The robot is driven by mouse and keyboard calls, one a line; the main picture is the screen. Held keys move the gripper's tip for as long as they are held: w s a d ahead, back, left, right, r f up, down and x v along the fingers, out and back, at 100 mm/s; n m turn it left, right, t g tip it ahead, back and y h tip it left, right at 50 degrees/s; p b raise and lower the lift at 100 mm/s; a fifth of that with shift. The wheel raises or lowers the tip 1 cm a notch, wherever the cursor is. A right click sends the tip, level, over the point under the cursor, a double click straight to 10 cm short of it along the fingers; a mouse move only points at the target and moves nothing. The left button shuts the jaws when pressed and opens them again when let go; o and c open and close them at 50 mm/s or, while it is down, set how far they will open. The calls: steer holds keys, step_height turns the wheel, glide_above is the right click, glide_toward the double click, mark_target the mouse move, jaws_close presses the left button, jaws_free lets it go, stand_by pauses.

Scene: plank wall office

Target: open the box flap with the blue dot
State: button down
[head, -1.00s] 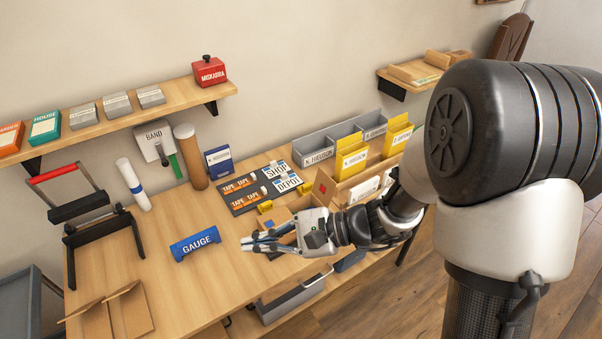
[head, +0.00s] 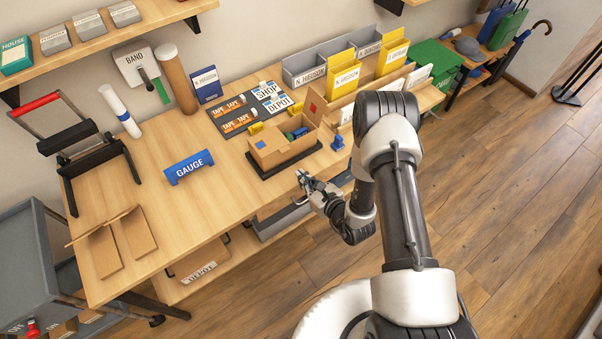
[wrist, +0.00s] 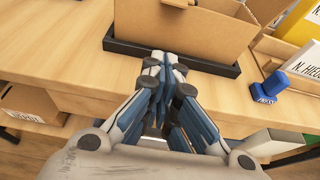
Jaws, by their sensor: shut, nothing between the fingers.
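The open-topped cardboard box (head: 290,150) stands on a dark tray (head: 262,172) near the table's front edge. The blue dot (head: 261,145) shows on the cardboard at its left end; this flap seems folded outward, though its exact angle is hard to tell. A flap with a red mark (head: 313,107) stands up at the far right. Green and blue contents show inside. My gripper (head: 303,176) is shut and empty, in front of the table edge and apart from the box. In the wrist view, the shut fingertips (wrist: 163,62) point at the box's plain side (wrist: 195,32).
A small blue stamp (head: 338,143) stands right of the box. A blue gauge block (head: 188,166) lies to the left, and a dark board with tape and sign cards (head: 240,112) lies behind. Yellow folders (head: 345,80) stand at the back right.

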steer(key=b+x, duration=0.1)
steer(key=x, duration=0.6)
steer(key=shift+w+a+f+b, duration=0.15)
steer(key=shift+a+f+b, duration=0.05)
steer(key=shift+a+b, duration=0.1)
steer(key=r, duration=0.3)
steer(key=shift+w+r, duration=0.1)
steer(key=shift+w, duration=0.15)
steer(key=shift+r, duration=0.4)
